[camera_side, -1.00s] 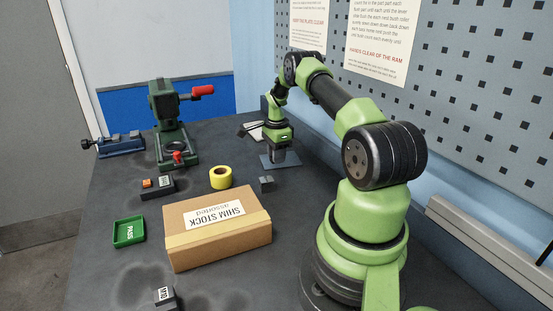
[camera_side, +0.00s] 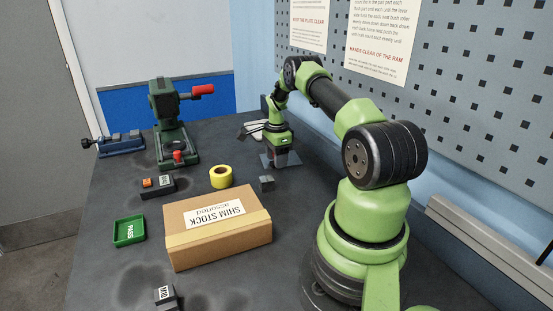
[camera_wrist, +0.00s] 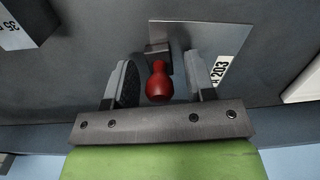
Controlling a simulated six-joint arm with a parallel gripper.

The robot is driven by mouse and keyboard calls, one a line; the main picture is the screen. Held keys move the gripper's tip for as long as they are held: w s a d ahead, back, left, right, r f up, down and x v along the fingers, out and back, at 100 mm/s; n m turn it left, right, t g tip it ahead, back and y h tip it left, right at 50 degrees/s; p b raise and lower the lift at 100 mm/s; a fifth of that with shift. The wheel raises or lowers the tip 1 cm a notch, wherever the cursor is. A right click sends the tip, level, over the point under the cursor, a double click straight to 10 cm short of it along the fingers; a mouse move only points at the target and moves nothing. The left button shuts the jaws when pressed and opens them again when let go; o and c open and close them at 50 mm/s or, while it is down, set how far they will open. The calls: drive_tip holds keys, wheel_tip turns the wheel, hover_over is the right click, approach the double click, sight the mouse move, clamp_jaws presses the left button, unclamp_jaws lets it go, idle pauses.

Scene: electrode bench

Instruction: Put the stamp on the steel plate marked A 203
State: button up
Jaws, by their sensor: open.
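The steel plate (camera_wrist: 212,38) is a thin grey sheet with a white label reading 203, its first character partly hidden by a finger. It also shows in the side view (camera_side: 268,163) under my gripper (camera_side: 279,157). The stamp (camera_wrist: 159,82) has a red knob handle and a dark block base, and it stands at the plate's left edge in the wrist view. I cannot tell whether its whole base is on the plate. In the wrist view my gripper (camera_wrist: 160,85) is open, with one finger on each side of the red knob and gaps beside it.
A dark block (camera_side: 266,182) and a yellow tape roll (camera_side: 221,176) lie near the plate. A shim stock box (camera_side: 218,245) fills the middle front. A green press (camera_side: 173,135), a blue vise (camera_side: 121,145) and a green PASS tray (camera_side: 129,232) stand to the left.

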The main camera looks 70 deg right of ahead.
wheel_tip(320, 180, up, 12)
drive_tip(key=shift+f, duration=0.15)
drive_tip(key=w+a+r+n+t, duration=0.35)
drive_tip(key=a+r+n, duration=0.65)
drive_tip(key=a+r, duration=0.8)
drive_tip(key=s+a+n+t+y, duration=0.2)
drive_tip(key=s+a+n+t, duration=0.1)
drive_tip(key=s+a+n, duration=1)
drive_tip(key=s+a, duration=0.1)
drive_tip(key=a, duration=0.4)
drive_tip(key=shift+s+a+r+t, duration=0.25)
drive_tip(key=shift+s+a+t, duration=0.1)
drive_tip(key=shift+o, duration=0.5)
